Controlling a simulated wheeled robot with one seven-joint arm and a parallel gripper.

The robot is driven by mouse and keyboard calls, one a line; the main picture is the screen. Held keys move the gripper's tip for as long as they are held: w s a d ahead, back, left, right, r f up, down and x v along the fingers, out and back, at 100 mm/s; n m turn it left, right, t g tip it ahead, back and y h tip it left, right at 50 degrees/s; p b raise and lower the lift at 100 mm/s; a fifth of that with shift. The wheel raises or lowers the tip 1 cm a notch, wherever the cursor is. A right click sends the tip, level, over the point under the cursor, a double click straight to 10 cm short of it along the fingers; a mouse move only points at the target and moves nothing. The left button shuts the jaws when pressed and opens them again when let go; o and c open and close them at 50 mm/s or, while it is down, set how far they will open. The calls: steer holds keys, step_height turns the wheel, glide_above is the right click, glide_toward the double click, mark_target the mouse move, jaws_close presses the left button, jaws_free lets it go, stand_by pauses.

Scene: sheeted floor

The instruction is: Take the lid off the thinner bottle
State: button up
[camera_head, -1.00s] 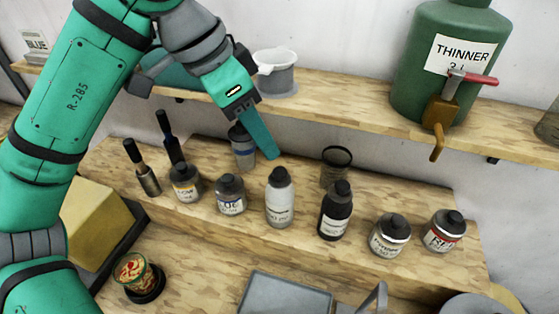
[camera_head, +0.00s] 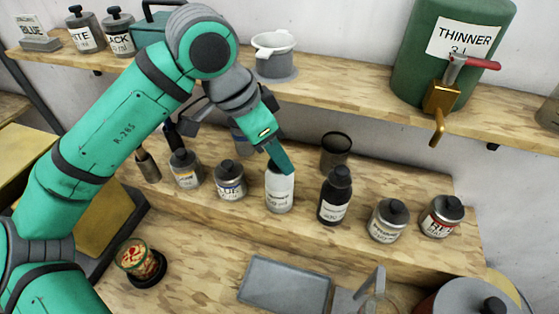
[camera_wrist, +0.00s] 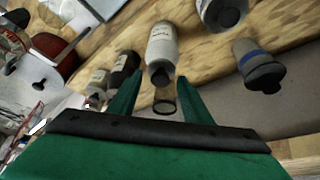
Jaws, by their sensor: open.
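A pale grey bottle (camera_head: 279,192) stands upright on the lower wooden step. A dark bottle (camera_head: 335,200) with a black cap stands to its right; both labels are too small to read. My gripper (camera_head: 279,168) is open and comes down over the pale bottle's top, hiding its cap in the head view. In the wrist view, my open fingers (camera_wrist: 160,78) lie on either side of the pale bottle's dark cap (camera_wrist: 161,74), with nothing held. The dark bottle (camera_wrist: 123,68) shows to their left.
A dark mesh cup (camera_head: 336,152) stands behind the bottles. A green thinner tank (camera_head: 455,75) with a tap is on the shelf above. A grey tray (camera_head: 285,285) lies in front.

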steer(key=c, duration=1.1)
steer(key=shift+c, duration=0.2)
steer(key=shift+r, duration=0.1)
